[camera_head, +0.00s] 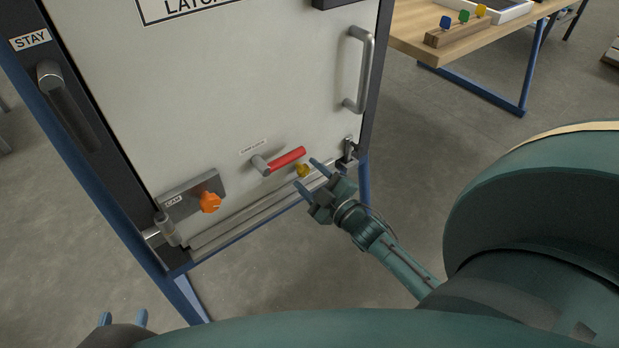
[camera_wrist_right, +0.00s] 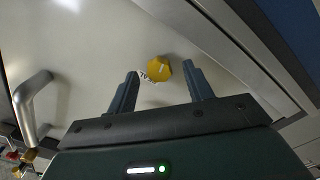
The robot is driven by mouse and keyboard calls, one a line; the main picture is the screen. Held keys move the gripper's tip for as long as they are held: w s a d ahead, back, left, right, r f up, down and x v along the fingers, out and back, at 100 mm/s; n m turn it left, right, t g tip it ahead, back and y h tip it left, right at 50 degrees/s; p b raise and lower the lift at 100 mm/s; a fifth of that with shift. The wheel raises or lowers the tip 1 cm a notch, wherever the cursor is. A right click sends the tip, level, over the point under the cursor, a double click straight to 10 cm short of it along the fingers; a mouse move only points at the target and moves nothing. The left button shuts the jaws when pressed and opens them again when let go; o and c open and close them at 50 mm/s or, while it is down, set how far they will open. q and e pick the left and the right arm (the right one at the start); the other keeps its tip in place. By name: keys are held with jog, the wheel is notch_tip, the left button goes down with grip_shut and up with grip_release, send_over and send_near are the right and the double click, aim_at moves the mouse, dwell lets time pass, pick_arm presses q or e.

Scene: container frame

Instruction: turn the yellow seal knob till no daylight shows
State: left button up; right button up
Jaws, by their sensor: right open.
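The yellow seal knob (camera_head: 302,170) sits low on the pale door (camera_head: 250,90), just below the red lever (camera_head: 286,160). In the right wrist view the yellow knob (camera_wrist_right: 159,69) has a white line and a partly hidden label beside it. My right gripper (camera_head: 305,173) is open, its fingers apart and pointing at the knob. In the wrist view the knob shows between the fingertips; contact cannot be told. My left gripper (camera_head: 123,318) is at the bottom left edge, fingers apart, away from the door. No daylight gap can be made out.
An orange knob (camera_head: 209,202) on a CAM plate is at the door's lower left. A grey pull handle (camera_head: 364,70) is at its right. A small latch (camera_head: 349,149) is near my right gripper. A wooden table (camera_head: 425,22) stands behind right. The floor in front is clear.

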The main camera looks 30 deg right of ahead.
jog(key=shift+w, duration=0.25)
jog(key=shift+c, duration=0.5)
jog(key=c, duration=0.9)
jog(key=shift+o, duration=0.2)
jog(key=shift+r+m+p, duration=0.25)
jog(key=shift+m+p, duration=0.25)
jog(key=shift+p, duration=0.2)
jog(key=shift+m+p, duration=0.8)
jog(key=shift+m, duration=0.2)
jog(key=shift+f+m, duration=0.2)
jog(key=shift+m, duration=0.1)
pick_arm(q)
jog(key=shift+s+a+r+n+g+y, duration=0.1)
jog(key=shift+s+a+n+g+y, duration=0.15)
jog(key=shift+g, duration=0.25)
jog(key=shift+s+a+r+n+g+y, duration=0.15)
jog(key=shift+s+g, duration=0.15)
jog(key=shift+g, duration=0.2)
jog(key=shift+d, duration=0.1)
pick_arm(e)
jog(key=o, duration=1)
jog(key=shift+c, duration=0.2)
